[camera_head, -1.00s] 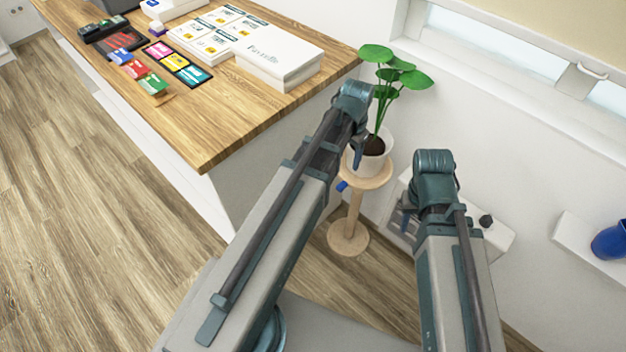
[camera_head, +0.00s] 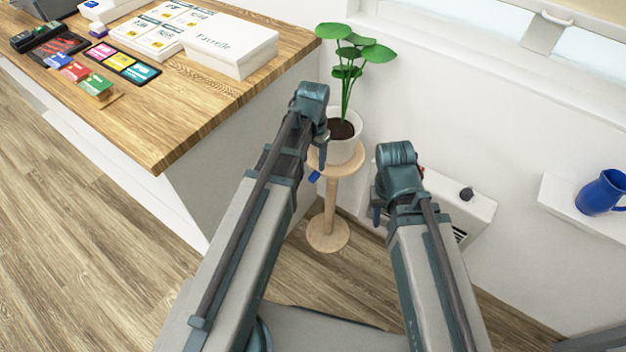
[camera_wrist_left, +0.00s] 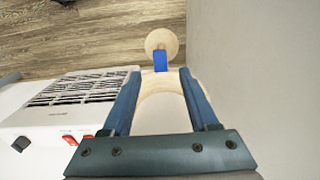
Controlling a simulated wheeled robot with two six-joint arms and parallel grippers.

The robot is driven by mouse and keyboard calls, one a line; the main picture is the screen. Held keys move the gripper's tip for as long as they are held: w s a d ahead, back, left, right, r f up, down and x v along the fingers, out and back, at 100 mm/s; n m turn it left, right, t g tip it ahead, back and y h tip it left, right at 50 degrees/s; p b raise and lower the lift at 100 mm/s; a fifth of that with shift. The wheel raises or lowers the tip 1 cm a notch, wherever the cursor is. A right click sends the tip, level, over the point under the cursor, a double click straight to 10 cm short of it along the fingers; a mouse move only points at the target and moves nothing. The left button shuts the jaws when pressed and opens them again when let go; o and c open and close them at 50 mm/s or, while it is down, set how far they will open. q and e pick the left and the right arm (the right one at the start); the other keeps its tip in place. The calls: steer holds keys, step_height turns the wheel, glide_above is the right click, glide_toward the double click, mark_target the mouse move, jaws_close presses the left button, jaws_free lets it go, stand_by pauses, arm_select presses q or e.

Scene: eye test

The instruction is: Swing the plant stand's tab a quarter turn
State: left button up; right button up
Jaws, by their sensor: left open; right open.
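The plant stand (camera_head: 329,203) is pale wood, with a round top, a thin post and a round base. A white pot (camera_head: 342,150) with a green plant (camera_head: 350,52) stands on it. The blue tab (camera_head: 314,176) sticks out at the left below the stand's top. In the left wrist view the tab (camera_wrist_left: 160,61) shows just beyond the fingertips, in front of the base. My left gripper (camera_head: 322,160) is open at the pot and stand top, its fingers (camera_wrist_left: 159,76) on either side of the tab's line. My right gripper (camera_head: 377,213) is open, right of the stand.
A wooden counter (camera_head: 190,100) with boxes and cards stands at left, its side close to the stand. A white heater (camera_head: 470,205) stands behind my right gripper. A blue mug (camera_head: 601,193) is on a wall shelf at right. Floor at left is clear.

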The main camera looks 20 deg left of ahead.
mark_target(313, 176)
arm_select(q)
step_height(313, 176, down, 7)
steer(key=b, duration=0.6)
jaws_close()
stand_by(1.2)
